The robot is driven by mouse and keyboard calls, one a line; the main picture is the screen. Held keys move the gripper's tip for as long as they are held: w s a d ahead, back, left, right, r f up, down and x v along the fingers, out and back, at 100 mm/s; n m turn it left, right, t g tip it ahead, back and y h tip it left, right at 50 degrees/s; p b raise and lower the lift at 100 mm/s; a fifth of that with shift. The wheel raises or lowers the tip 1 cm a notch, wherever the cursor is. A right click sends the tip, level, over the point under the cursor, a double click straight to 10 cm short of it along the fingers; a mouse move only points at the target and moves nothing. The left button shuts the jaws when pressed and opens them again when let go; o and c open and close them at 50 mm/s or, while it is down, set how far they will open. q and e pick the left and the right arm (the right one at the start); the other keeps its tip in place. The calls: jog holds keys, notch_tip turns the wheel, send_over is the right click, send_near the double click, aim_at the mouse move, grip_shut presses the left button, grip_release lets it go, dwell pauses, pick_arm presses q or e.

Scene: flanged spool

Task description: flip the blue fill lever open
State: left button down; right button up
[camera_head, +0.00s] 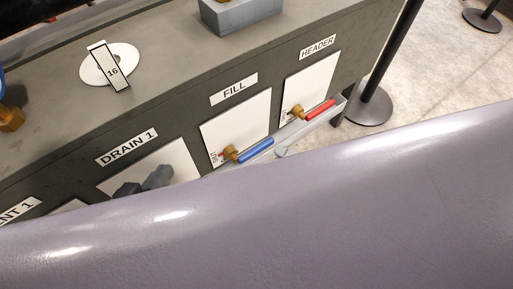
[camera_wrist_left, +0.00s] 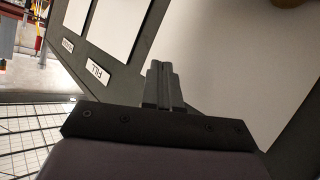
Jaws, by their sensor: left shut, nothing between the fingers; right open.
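The blue fill lever (camera_head: 255,150) lies along the lower edge of the white panel under the FILL label (camera_head: 234,88), its brass fitting at its left end. My left gripper (camera_head: 160,175), dark grey and partly hidden, is in front of the DRAIN 1 panel, left of the blue lever and apart from it. In the left wrist view its fingers (camera_wrist_left: 161,73) are together with nothing between them. The FILL label (camera_wrist_left: 97,70) shows there to their left, but the blue lever does not. My right gripper is in neither view.
A red lever (camera_head: 320,110) is under the HEADER label, right of the blue one. A pale grey bar (camera_head: 310,129) runs beside both levers. My large mauve arm surface covers the lower head view. A black post base (camera_head: 368,107) stands on the floor at right.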

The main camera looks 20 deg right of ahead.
aim_at(265, 148)
jog(key=b+x, duration=0.1)
jog(key=x, duration=0.6)
jog(key=shift+d+b, duration=0.1)
jog(key=shift+b, duration=0.2)
grip_shut()
